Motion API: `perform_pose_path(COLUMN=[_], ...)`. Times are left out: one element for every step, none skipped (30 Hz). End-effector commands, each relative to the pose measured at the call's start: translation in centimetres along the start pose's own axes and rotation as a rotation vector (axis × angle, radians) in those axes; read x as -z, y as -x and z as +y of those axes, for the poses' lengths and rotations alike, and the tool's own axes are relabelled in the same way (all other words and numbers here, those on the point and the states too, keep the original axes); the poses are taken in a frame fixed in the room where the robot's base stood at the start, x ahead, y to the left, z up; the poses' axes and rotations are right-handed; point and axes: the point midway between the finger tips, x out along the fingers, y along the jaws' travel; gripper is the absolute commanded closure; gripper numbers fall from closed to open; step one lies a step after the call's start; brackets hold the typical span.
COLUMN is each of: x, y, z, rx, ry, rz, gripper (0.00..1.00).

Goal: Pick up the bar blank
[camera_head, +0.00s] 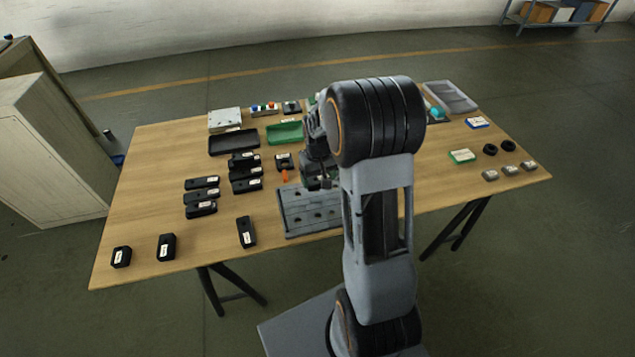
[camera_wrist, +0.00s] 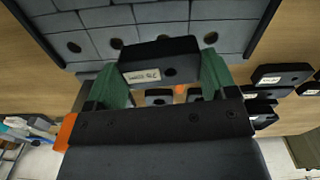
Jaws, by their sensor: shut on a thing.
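My gripper (camera_wrist: 168,78) has two green fingers shut on a black block with a white label, the bar blank (camera_wrist: 150,56), in the wrist view. The label's print is too small to read. In the wrist view the block appears over the near part of a grey plate with round holes (camera_wrist: 120,14); I cannot tell whether they touch. In the head view the plate (camera_head: 312,222) lies at the table's front edge, and my gripper (camera_head: 318,180) is just behind it. My arm hides part of the plate and most of the held block.
Several similar labelled black blocks (camera_head: 202,209) lie on the wooden table (camera_head: 150,205), left of the plate. An orange piece (camera_head: 285,176), a green tray (camera_head: 285,132) and a black tray (camera_head: 234,142) lie behind. Grey parts (camera_head: 510,170) are at right. The table's left part has free room.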

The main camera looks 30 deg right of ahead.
Motion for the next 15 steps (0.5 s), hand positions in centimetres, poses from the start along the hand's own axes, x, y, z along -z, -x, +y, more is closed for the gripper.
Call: perform_pose_path(x=[-0.8,-1.2,-1.9,-2.4,-3.0,-3.7,-4.2,-4.7,-5.5,-6.2,-6.8,-7.6,-8.2,-8.7,-9.3], y=[1.0,1.6,2.4,3.0,3.7,4.5,5.1,5.7,6.1,6.3,6.5,6.9,7.1,7.4,7.6], z=[0.0,-0.1,-0.1,-0.1,-0.2,-0.2,-0.2,-0.3,-0.3,-0.4,-0.4,-0.5,-0.5,-0.6,-0.6], rx=[-0.001,-0.001,-0.001,-0.001,-0.001,-0.001,-0.001,-0.001,-0.001,-0.001,-0.001,0.000,0.000,-0.001,-0.001], ry=[-0.001,-0.001,-0.001,-0.001,-0.001,-0.001,-0.001,-0.001,-0.001,-0.001,-0.001,-0.001,-0.002,-0.002,-0.001], rz=[0.003,0.004,0.005,0.004,0.005,0.004,0.006,0.005,0.003,0.003,0.003,0.002,0.001,0.003,0.002], gripper=[0.72,0.72,0.72,0.72,0.72,0.72,0.72,0.72,0.72,0.72,0.72,0.72,0.72,0.72,0.72])
